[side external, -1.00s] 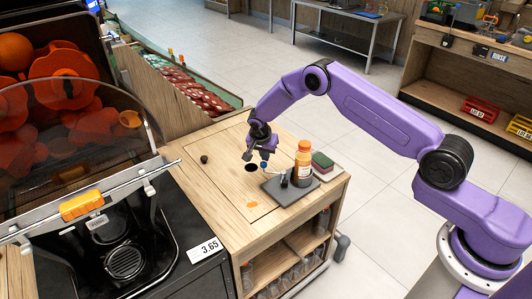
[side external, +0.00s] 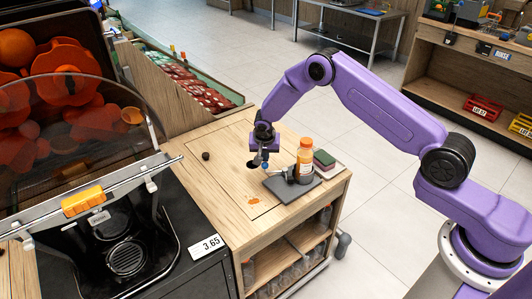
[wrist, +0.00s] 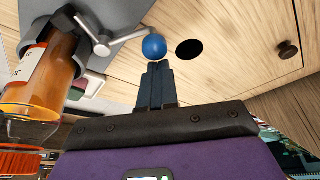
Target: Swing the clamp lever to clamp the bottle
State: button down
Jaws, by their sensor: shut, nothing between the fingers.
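The bottle (side external: 304,158) has orange contents, a white label and an orange cap, and stands upright on a dark grey clamp plate (side external: 284,191). In the wrist view the bottle (wrist: 42,70) is at the left, beside a dark clamp piece. The clamp lever (wrist: 127,38) is a grey metal rod ending in a blue ball knob (wrist: 154,47). The knob (side external: 265,165) also shows in the side view, just below my gripper. My gripper (wrist: 156,66) is shut and empty, its fingertips right at the knob; I cannot tell whether they touch.
A dark round hole (wrist: 189,49) and a small dark knob (wrist: 287,50) are in the wooden counter top. The juicer (side external: 95,210) stands at the left.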

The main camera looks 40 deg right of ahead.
jog(key=s+n, duration=0.1)
jog(key=s+a+n+y, duration=0.1)
jog(key=n, duration=0.1)
jog(key=n+t, duration=0.1)
jog(key=n, duration=0.1)
jog(key=shift+s+a+y, duration=0.35)
jog(key=shift+s+y, duration=0.05)
jog(key=shift+s+a+n, duration=0.1)
jog(key=shift+s+n, duration=0.2)
jog(key=shift+n, duration=0.4)
jog(key=shift+s+f, duration=0.1)
jog(key=shift+s, duration=0.05)
jog(key=shift+s+f, duration=0.1)
jog(key=shift+s, duration=0.05)
jog(key=shift+w+r, duration=0.6)
jog(key=shift+w, duration=1.8)
notch_tip(320, 180, up, 9)
send_over(265, 165)
jog(key=shift+s+a+r, duration=0.15)
jog(key=shift+s+r, duration=0.05)
jog(key=shift+s, duration=0.2)
